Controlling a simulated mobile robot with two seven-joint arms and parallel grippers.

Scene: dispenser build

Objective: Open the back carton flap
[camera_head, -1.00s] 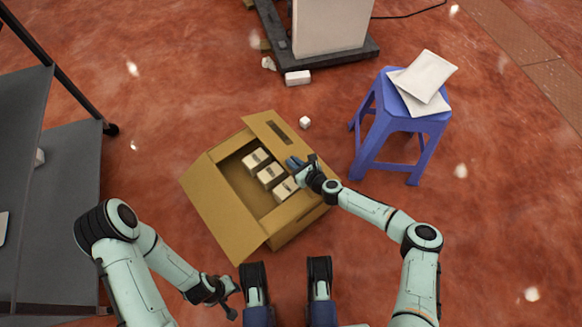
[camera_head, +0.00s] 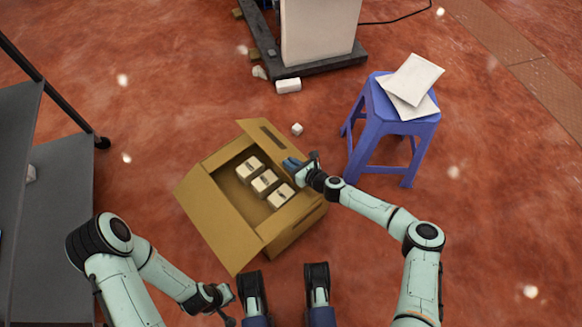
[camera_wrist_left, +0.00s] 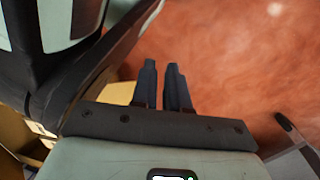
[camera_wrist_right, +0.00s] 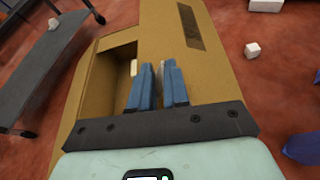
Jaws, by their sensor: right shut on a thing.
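The brown cardboard carton (camera_head: 215,225) stands on the floor. A large flap is folded outward at its lower left. The back flap (camera_head: 250,130), with a dark slot, extends outward at the far side; it also shows in the right wrist view (camera_wrist_right: 165,30). My right gripper (camera_head: 290,163) is at the carton's right far side, shut on the back flap's edge. In the right wrist view, a thin pale strip lies between the blue fingers (camera_wrist_right: 160,85).
Several small pale boxes (camera_head: 264,182) lie inside the carton. A blue stool (camera_head: 385,120) with pale packets (camera_head: 415,80) stands to the right. A grey shelf (camera_head: 60,200) stands at the left. A small white cube (camera_head: 297,129) lies behind the carton on open floor.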

